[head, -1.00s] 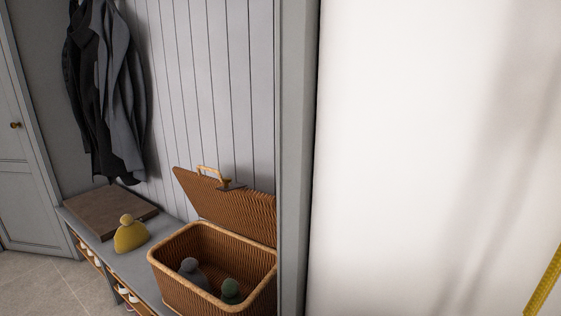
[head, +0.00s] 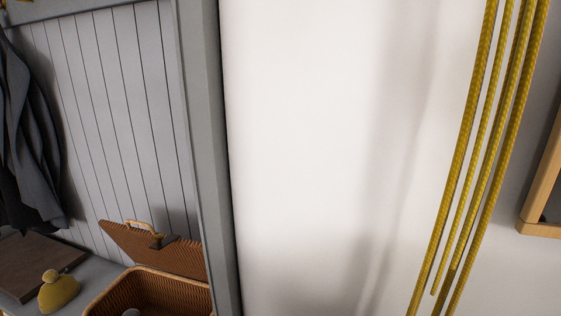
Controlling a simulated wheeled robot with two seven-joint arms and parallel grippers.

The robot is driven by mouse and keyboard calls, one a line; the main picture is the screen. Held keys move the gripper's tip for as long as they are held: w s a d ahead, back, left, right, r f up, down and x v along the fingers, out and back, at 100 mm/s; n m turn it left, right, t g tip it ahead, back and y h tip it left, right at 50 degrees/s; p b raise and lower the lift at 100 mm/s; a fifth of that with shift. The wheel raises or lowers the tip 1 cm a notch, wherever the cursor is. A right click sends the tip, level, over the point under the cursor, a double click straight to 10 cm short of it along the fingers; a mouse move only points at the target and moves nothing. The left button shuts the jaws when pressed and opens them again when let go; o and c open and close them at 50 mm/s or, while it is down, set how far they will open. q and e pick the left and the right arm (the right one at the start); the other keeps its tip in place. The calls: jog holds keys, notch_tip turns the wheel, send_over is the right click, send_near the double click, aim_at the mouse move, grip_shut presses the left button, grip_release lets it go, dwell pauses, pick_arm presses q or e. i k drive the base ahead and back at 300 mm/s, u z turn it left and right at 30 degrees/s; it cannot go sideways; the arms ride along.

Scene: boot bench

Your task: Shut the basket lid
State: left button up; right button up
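The wicker basket (head: 101,299) stands on the bench at the bottom left of the head view, its lower part cut off by the picture's bottom edge. Its lid (head: 185,256) is raised and leans back toward the panelled wall, with a light handle (head: 138,226) and a dark latch on its edge. The right side of the basket and lid is hidden behind the grey post. A small part of a grey hat shows inside the basket. Neither of my grippers is in view.
Dark coats (head: 35,150) hang above. A grey post (head: 206,150) borders the basket's right side. Yellow ropes (head: 466,150) hang before the white wall.

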aim_at(183, 257)
jog(key=u, duration=2.55)
jog(key=i, duration=1.95)
jog(key=z, duration=3.6)
